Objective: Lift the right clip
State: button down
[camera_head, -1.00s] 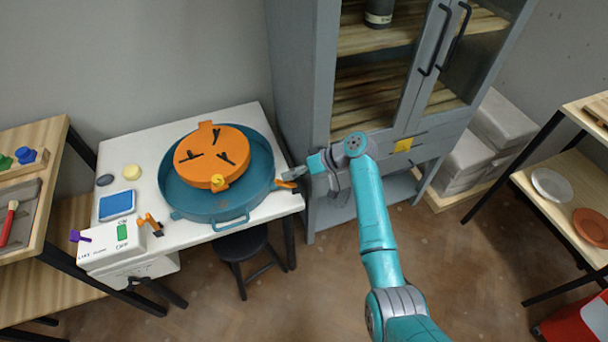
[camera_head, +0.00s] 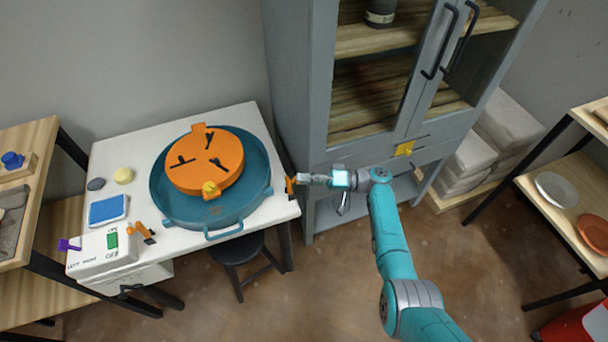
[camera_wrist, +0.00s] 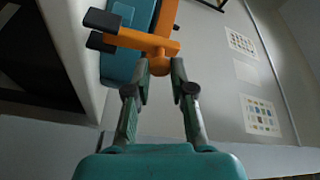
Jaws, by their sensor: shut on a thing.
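The right clip (camera_head: 290,186) is orange with dark tips, at the table's right edge beside the blue basin. It looks upright in the head view, and I cannot tell whether it touches the table. My gripper (camera_head: 302,180) reaches it from the right. In the wrist view my fingers (camera_wrist: 160,68) are closed on the orange stem of the clip (camera_wrist: 140,40), whose two black-capped prongs point left. A blue basin (camera_head: 235,205) holds an orange disc (camera_head: 205,160) with black bars. Another orange clip (camera_head: 139,231) lies left of the basin.
The white table (camera_head: 130,155) also holds a blue-topped scale (camera_head: 108,210), a white box (camera_head: 95,255) with a green switch, and yellow and grey lumps. A grey cabinet (camera_head: 305,110) stands close behind my gripper. A black stool (camera_head: 243,250) is below the table's front.

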jog(key=shift+d+f, duration=0.1)
dwell(0.3)
jog(key=c, duration=1)
grip_release()
jog(key=d, duration=0.4)
jog(key=d+f, duration=0.1)
jog(key=d, duration=0.7)
jog(key=shift+s+f, duration=0.2)
jog(key=shift+s, duration=0.1)
